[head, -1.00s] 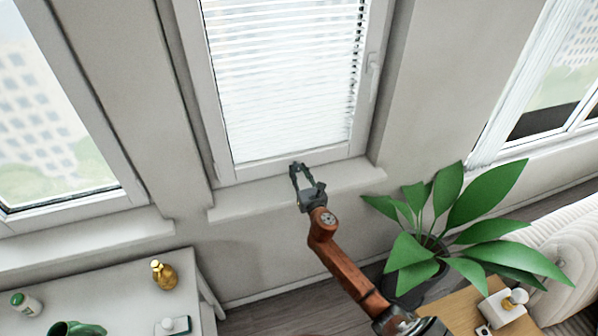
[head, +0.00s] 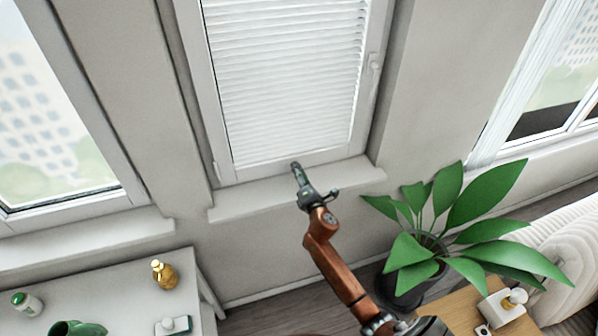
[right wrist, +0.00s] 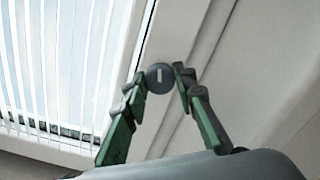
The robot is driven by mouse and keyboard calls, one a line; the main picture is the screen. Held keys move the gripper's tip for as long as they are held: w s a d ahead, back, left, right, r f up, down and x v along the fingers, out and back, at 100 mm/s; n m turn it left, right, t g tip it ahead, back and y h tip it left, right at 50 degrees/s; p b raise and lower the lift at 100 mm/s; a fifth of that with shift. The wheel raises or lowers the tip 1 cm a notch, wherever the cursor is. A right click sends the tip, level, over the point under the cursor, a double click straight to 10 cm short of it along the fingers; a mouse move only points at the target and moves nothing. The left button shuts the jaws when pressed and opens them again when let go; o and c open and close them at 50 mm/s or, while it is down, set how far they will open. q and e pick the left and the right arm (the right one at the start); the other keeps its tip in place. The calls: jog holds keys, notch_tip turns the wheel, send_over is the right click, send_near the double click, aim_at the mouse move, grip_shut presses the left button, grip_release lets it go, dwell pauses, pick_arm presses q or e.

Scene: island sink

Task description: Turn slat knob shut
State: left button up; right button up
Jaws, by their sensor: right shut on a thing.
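The slat knob (right wrist: 159,77) is a small grey disc with a pale line on its face, on the window frame in the right wrist view. My right gripper (right wrist: 160,80) is shut on it, with one green-grey finger on each side. In the head view my right gripper (head: 297,172) is at the lower edge of the middle window, fingers seen edge-on, and the knob cannot be made out there. The white slat blind (head: 285,75) looks nearly opaque from the head; the right wrist view shows bright gaps between its slats (right wrist: 62,60). My left gripper is not in view.
A window sill (head: 250,203) runs just below my right gripper. A large leafy plant (head: 440,230) stands to the right of my right arm. A white table (head: 110,285) with a gold ornament (head: 163,274) is at the lower left. A window handle (head: 374,68) is on the right frame.

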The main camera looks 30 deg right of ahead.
jog(key=m, duration=0.5)
jog(key=shift+m+p, duration=0.3)
jog(key=shift+m, duration=0.1)
jog(key=m+p, duration=0.1)
jog(key=m, duration=0.4)
jog(key=m+p, duration=0.1)
jog(key=m, duration=0.2)
jog(key=m+p, duration=0.2)
jog(key=m, duration=0.1)
jog(key=shift+r+m, duration=0.1)
jog(key=shift+m, duration=0.2)
jog(key=shift+m+p, duration=1.1)
jog(key=shift+m, duration=1.2)
jog(key=shift+f, duration=0.2)
jog(key=o, duration=1.2)
jog(key=shift+c, duration=0.2)
